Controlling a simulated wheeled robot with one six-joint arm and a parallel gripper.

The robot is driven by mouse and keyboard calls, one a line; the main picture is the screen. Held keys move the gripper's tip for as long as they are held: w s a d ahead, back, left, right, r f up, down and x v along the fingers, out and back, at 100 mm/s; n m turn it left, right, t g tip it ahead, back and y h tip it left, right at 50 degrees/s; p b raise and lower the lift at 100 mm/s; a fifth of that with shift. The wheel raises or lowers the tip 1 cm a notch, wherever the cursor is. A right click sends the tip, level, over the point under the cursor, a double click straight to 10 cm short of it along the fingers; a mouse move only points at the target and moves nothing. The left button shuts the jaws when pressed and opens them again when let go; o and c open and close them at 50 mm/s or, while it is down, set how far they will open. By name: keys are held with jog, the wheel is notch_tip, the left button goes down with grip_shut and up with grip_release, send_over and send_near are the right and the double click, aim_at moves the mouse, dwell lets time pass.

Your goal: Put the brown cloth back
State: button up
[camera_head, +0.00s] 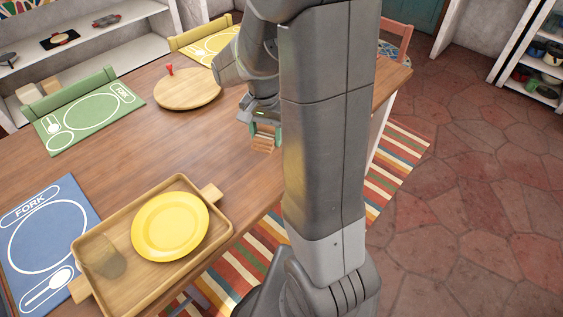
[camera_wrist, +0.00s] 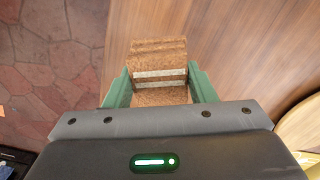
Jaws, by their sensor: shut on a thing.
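The brown cloth (camera_wrist: 158,72) is folded, with pale stripes across it. In the wrist view it sits between the two green fingers of my gripper (camera_wrist: 160,88), which is shut on it. In the head view my gripper (camera_head: 265,133) holds the cloth (camera_head: 263,143) near the right edge of the wooden table (camera_head: 215,135). I cannot tell whether the cloth touches the table top. My arm hides part of the table's right side.
A wooden tray (camera_head: 152,283) with a yellow plate (camera_head: 170,226) and a clear glass (camera_head: 101,258) stands at the near end. A round board (camera_head: 188,90) lies farther back. Green (camera_head: 88,120), blue (camera_head: 45,240) and yellow (camera_head: 213,48) placemats lie on the table. Shelves (camera_head: 110,45) stand behind.

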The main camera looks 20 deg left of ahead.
aim_at(268, 167)
notch_tip(268, 167, down, 10)
jog(key=shift+r+b, duration=0.15)
jog(key=shift+b, duration=0.25)
jog(key=shift+f, duration=0.2)
jog(key=o, duration=0.9)
jog(key=shift+o, duration=0.2)
jog(key=shift+r, duration=0.1)
notch_tip(268, 167, up, 12)
jog(key=shift+r+p, duration=0.15)
jog(key=shift+p, duration=0.55)
